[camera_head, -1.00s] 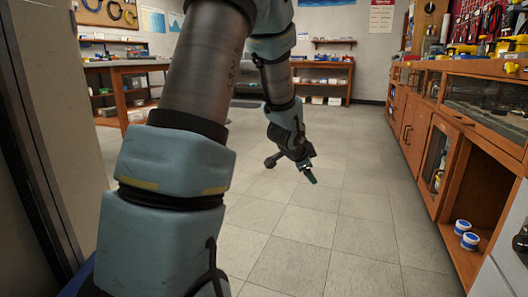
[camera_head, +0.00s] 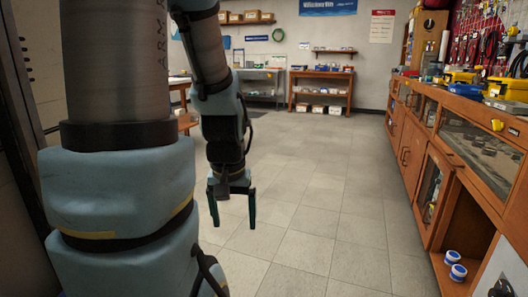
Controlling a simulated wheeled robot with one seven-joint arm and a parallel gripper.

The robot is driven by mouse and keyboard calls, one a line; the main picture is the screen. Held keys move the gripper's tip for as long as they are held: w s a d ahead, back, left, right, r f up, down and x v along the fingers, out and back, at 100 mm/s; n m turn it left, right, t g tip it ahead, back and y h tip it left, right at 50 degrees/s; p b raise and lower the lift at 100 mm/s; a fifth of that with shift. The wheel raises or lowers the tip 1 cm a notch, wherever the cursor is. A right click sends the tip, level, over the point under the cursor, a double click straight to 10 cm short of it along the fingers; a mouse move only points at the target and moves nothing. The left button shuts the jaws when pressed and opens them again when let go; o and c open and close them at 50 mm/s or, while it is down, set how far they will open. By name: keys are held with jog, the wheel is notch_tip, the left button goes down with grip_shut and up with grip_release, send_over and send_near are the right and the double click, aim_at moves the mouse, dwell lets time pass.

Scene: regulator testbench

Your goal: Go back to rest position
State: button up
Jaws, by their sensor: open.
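My gripper (camera_head: 232,215) hangs from the end of my arm, left of the middle of the head view. Its two dark fingers point down over the tiled floor and stand apart. It is open, with nothing between the fingers. My arm fills the left part of the view, and its last links bend down toward the gripper. The gripper touches nothing that I can see.
A wooden workbench with cabinets (camera_head: 432,180) runs along the right side, with yellow tools (camera_head: 465,88) on top. Two blue-and-white containers (camera_head: 455,264) stand in its low open shelf. A shelved table (camera_head: 320,90) stands at the back wall. The tiled floor (camera_head: 320,200) between is clear.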

notch_tip(320, 180, up, 24)
jog(key=p, duration=2.2)
jog(key=shift+r, duration=0.25)
jog(key=shift+c, duration=0.3)
